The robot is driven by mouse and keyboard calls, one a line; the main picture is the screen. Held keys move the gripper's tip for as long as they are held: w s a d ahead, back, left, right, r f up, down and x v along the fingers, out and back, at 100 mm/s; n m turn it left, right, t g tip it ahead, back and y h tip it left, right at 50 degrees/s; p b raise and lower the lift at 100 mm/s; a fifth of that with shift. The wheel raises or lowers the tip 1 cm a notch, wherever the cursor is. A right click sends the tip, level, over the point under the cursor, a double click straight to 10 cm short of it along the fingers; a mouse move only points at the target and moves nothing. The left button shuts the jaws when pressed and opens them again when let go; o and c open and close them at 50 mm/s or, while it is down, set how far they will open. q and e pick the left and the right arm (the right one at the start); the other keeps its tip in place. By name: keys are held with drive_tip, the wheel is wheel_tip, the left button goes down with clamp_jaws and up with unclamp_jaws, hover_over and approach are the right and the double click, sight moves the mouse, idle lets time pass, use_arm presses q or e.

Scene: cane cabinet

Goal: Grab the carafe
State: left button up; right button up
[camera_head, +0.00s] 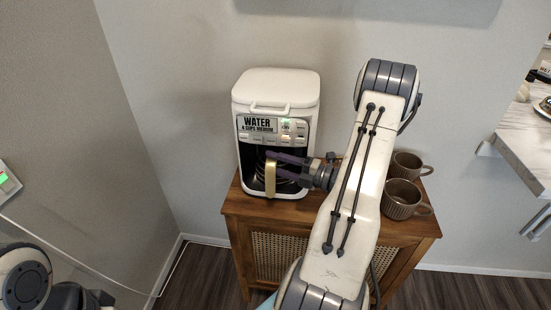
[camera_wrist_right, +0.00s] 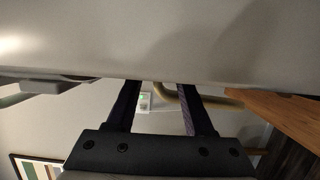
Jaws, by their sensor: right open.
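The carafe sits inside the white and black coffee maker (camera_head: 276,90), under its control panel. Its brass-coloured handle (camera_head: 270,180) points out toward me, and its dark body is largely hidden behind the handle and my gripper. My right gripper (camera_head: 272,163) comes in from the right in the head view, its dark fingers open at the handle's upper part. In the right wrist view, the curved handle (camera_wrist_right: 228,102) shows at and behind the right-hand finger, with that gripper's fingers (camera_wrist_right: 158,92) spread apart. I cannot tell whether they touch it. My left gripper is not clearly visible.
The coffee maker stands on a wooden cane cabinet (camera_head: 283,209). Two brown mugs (camera_head: 407,165) (camera_head: 401,200) stand on its right side, close to my right arm. A wall is behind. A pale counter (camera_head: 525,135) is at the far right.

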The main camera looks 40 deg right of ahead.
drive_tip(key=shift+x, duration=1.1)
clamp_jaws()
idle(0.6)
